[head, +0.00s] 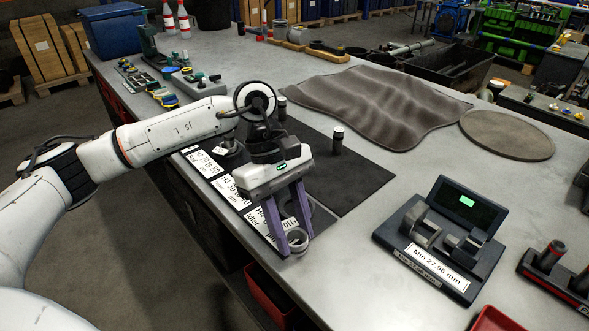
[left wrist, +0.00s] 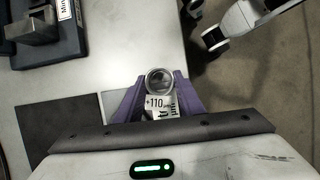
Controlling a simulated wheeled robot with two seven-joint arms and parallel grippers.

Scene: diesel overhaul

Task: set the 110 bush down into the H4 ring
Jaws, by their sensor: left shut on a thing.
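My left gripper (head: 292,243) points down over the near edge of the bench, its two purple fingers shut on a short metal ring-shaped piece, which I take for the 110 bush (head: 298,238). In the left wrist view the bush (left wrist: 160,82) shows as a round, open-topped ring between the fingertips (left wrist: 160,88). A white card reading "+110" (left wrist: 157,103) shows between the fingers. I cannot make out the H4 ring apart from the held piece, nor tell whether the bush touches anything below. My right gripper is not in view.
White label cards (head: 203,162) run along the dark mat's (head: 360,178) left side. A dark upright plug (head: 338,138) stands on the mat. A measuring stand (head: 440,240) labelled "Min 27.96 mm" is to the right, with bare bench between. A red bin (head: 268,295) sits below the edge.

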